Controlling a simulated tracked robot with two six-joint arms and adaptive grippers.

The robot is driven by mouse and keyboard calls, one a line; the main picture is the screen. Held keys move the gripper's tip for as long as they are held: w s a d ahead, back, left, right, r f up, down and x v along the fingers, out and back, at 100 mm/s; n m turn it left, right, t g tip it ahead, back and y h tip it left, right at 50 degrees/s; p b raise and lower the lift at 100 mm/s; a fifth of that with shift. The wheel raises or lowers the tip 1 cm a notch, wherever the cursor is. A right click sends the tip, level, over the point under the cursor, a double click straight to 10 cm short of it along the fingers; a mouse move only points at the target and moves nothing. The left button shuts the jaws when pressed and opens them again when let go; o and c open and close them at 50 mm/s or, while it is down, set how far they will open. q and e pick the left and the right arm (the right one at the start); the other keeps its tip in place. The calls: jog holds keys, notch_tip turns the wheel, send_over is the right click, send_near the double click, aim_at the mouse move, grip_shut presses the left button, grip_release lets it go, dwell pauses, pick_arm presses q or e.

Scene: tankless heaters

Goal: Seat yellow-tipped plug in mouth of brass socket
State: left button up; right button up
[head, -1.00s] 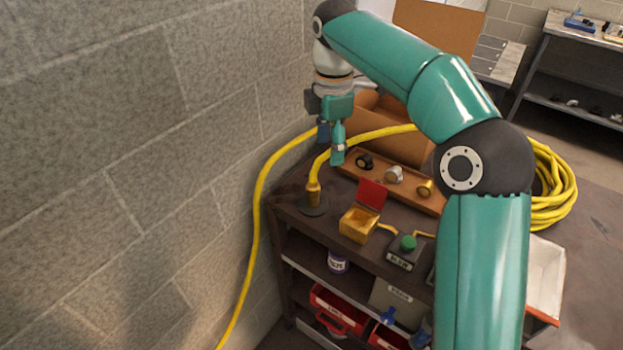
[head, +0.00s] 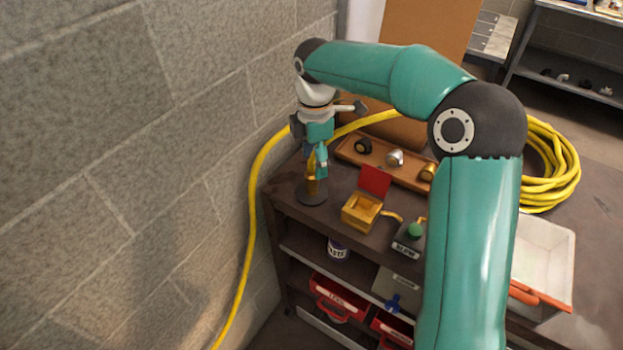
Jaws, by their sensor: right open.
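A brass-coloured upright piece (head: 312,187) stands on a dark round base (head: 312,197) at the shelf's near left corner. The yellow hose (head: 350,127) leads to its top, but my gripper now hides where they meet. My right gripper (head: 316,172) is open and points down at this piece, its fingers at or just in front of the upper part. I cannot tell whether they touch it. A wooden tray (head: 405,178) behind holds a black round fitting (head: 363,146), a silver one (head: 394,158) and a brass one (head: 428,172). My left gripper is not in view.
A brass box (head: 361,213) with a raised red lid (head: 375,182) and a green button (head: 415,230) stand to the right of the base. A block wall (head: 150,180) is close on the left. Coiled yellow hose (head: 550,165) lies at right.

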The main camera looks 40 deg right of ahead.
aim_at(312, 176)
jog(key=shift+w+a+f+p, duration=0.1)
jog(key=shift+f+p, duration=0.15)
jog(key=shift+f, duration=1.15)
jog(key=shift+w+a+f+p, duration=0.1)
jog(key=shift+f+p, duration=0.15)
jog(key=shift+f, duration=1.15)
grip_shut()
